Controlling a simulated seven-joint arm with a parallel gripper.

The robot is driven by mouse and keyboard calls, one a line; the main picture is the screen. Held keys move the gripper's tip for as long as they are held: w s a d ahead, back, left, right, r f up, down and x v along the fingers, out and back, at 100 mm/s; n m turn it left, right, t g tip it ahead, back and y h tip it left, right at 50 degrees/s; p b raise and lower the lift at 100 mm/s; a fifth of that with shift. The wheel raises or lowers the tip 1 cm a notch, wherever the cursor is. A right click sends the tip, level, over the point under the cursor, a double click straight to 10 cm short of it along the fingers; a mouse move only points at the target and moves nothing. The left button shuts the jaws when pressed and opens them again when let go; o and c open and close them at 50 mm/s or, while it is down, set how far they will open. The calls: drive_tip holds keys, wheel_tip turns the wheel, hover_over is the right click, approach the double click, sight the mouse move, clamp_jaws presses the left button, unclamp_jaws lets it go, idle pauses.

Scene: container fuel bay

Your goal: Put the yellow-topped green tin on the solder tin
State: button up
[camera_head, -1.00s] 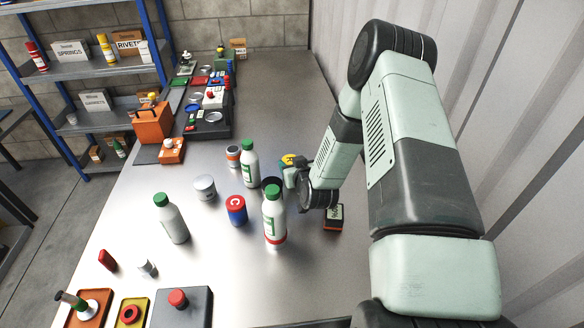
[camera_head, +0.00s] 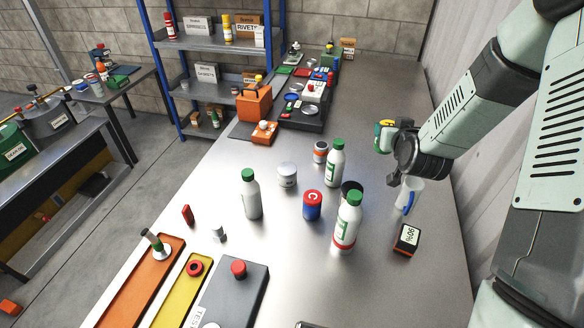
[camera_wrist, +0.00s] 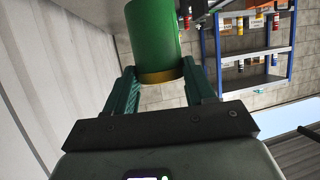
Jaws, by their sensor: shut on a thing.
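My gripper (camera_head: 388,136) is shut on the yellow-topped green tin (camera_head: 381,138) and holds it above the right side of the bench. In the wrist view the green tin (camera_wrist: 153,38) sits between the two fingers, with its yellow end (camera_wrist: 162,76) toward the palm. No label clearly reads as solder. A small white tin with orange bands (camera_head: 320,152) stands left of a green-capped bottle, and a plain silver tin (camera_head: 287,174) stands nearer; I cannot tell which is the solder tin.
Green-capped bottles (camera_head: 336,165), (camera_head: 347,225), (camera_head: 250,195) stand around a blue-and-red can (camera_head: 312,205). A clear bottle with blue (camera_head: 409,195) and a black-and-orange box (camera_head: 406,239) are at right. A wall borders the bench's right.

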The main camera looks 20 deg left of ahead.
wheel_tip(320, 180, up, 5)
drive_tip(key=shift+r, duration=0.1)
drive_tip(key=s+a+f+n+g+y, duration=0.15)
drive_tip(key=a+n+g+y, duration=1)
drive_tip(key=a, duration=1.25)
drive_tip(key=shift+n+t+h, duration=0.55)
drive_tip(key=shift+n+t, duration=0.1)
drive_tip(key=shift+n, duration=0.1)
drive_tip(key=shift+s+a+f, duration=0.1)
drive_tip(key=shift+s+f, duration=0.05)
drive_tip(key=shift+f, duration=2.15)
drive_tip(key=shift+s+f, duration=0.1)
drive_tip(key=shift+f, duration=2.15)
drive_tip(key=shift+s+a+f, duration=0.1)
drive_tip(key=shift+s+f, duration=0.05)
drive_tip(key=shift+f, duration=2.15)
